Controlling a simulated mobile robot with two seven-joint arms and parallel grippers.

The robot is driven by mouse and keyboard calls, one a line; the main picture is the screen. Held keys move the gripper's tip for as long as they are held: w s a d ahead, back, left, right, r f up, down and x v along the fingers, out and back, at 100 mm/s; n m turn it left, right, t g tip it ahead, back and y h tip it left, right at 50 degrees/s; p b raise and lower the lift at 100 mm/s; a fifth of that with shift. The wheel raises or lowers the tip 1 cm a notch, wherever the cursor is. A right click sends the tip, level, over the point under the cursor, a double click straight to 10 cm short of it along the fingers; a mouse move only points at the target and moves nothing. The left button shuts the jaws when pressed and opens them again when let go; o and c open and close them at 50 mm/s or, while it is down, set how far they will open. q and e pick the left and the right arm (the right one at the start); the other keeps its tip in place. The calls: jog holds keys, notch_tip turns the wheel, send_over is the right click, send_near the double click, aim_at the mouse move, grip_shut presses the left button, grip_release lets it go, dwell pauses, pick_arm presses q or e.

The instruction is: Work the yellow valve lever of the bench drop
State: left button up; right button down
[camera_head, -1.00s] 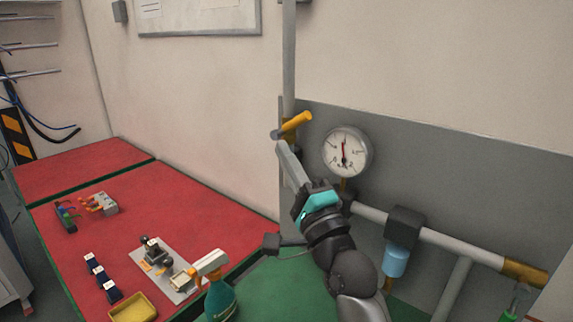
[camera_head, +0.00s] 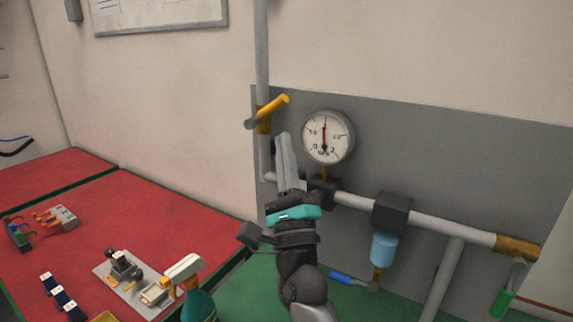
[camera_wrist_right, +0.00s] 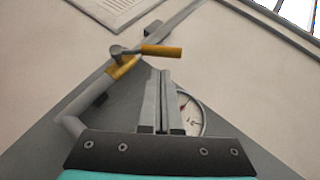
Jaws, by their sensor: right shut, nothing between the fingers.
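The yellow valve lever (camera_head: 274,107) sits on the vertical grey pipe at the left edge of the grey panel, pointing out to the right and slightly up. It also shows in the right wrist view (camera_wrist_right: 160,51), above the fingers. My right gripper (camera_head: 282,140) is shut and empty, with its fingertips a little below and to the right of the lever, apart from it. In the right wrist view the two fingers (camera_wrist_right: 163,75) lie side by side, pointing toward the lever. My left gripper is not in view.
A round pressure gauge (camera_head: 327,137) is right of my fingers. A horizontal pipe (camera_head: 445,229) with a dark block and blue bowl (camera_head: 383,249) runs right. A red mat (camera_head: 130,220) holds small parts. A spray bottle (camera_head: 196,295) stands at its front edge.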

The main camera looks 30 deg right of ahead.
aim_at(275, 105)
jog(key=shift+p+x, duration=0.35)
jog(key=shift+x, duration=1.6)
jog(key=r+n+y+p, duration=0.1)
jog(key=p, duration=0.1)
jog(key=r+n+y+p, duration=0.1)
jog(key=p, duration=0.2)
jog(key=r+n+g+y+p, duration=0.1)
jog(key=n+y+p, duration=0.1)
jog(key=p, duration=0.1)
jog(key=shift+w+a, duration=0.15)
jog(key=shift+w, duration=0.2)
jog(key=shift+w+a+r+p, duration=0.2)
jog(key=shift+r+p, duration=0.3)
jog(key=shift+p, duration=0.4)
jog(key=shift+w+a+r+p, duration=0.1)
jog(key=shift+w+r+p, duration=0.3)
jog(key=shift+r, duration=0.1)
jog(key=shift+w+a+r+p, duration=0.6)
jog(key=shift+w+r+p, duration=0.1)
jog(key=shift+w, duration=0.3)
jog(key=shift+a, duration=0.1)
